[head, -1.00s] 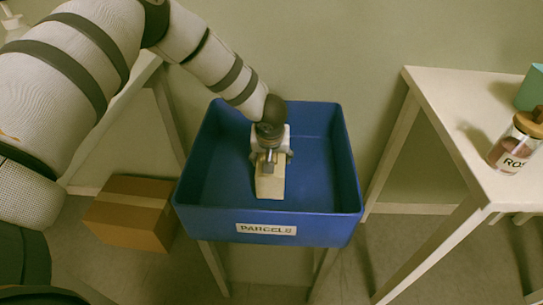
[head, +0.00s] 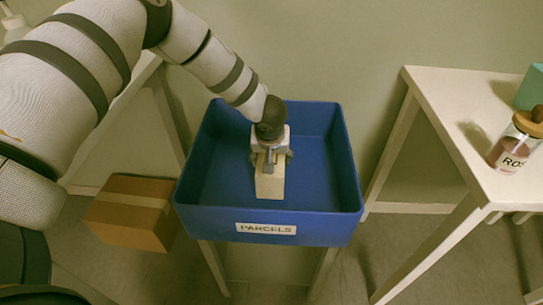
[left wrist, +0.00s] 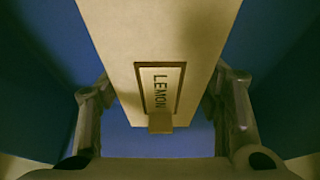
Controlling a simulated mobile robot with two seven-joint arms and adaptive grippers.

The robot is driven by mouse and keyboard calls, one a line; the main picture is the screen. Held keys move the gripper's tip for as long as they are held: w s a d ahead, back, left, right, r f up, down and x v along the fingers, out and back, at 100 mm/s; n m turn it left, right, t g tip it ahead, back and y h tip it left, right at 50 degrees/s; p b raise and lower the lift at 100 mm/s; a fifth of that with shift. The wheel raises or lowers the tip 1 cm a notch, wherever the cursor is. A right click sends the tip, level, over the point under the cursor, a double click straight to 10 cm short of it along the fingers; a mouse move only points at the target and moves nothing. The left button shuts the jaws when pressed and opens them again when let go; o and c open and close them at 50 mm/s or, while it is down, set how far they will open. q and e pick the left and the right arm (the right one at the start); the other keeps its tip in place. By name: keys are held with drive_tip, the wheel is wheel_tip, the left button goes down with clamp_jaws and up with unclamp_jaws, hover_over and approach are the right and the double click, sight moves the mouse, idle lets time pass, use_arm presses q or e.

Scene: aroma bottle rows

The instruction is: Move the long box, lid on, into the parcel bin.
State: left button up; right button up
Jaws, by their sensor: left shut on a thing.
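The long box (head: 270,186) is pale tan and sits inside the walls of the blue parcel bin (head: 338,190), which carries a "PARCELS" label. In the left wrist view the box (left wrist: 165,35) shows a framed "LEMON" label and a small tab below it. My left gripper (head: 270,160) reaches down into the bin and is shut on the box, with a finger on each side of it. Whether the box touches the bin floor I cannot tell. Its lid cannot be clearly made out. My right gripper is not in view.
A brown carton (head: 130,212) lies on the floor left of the bin. A white table (head: 455,110) on the right holds a cork-topped jar (head: 513,145) and a teal object (head: 533,88). The bin has free floor on both sides of the box.

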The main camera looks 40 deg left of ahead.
use_arm(q)
drive_tip(key=shift+f, duration=0.5)
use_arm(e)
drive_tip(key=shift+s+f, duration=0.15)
use_arm(q)
drive_tip(key=o, duration=1.3)
drive_tip(key=shift+c, duration=0.2)
drive_tip(key=shift+r, duration=0.15)
drive_tip(key=shift+r+p, duration=0.75)
drive_tip(key=shift+r, duration=1.25)
drive_tip(key=shift+r+p, duration=0.8)
drive_tip(key=shift+r, duration=1.65)
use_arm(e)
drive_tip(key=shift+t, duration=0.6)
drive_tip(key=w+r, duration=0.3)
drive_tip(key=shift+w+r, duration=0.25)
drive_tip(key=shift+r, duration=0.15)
use_arm(q)
drive_tip(key=shift+f, duration=0.1)
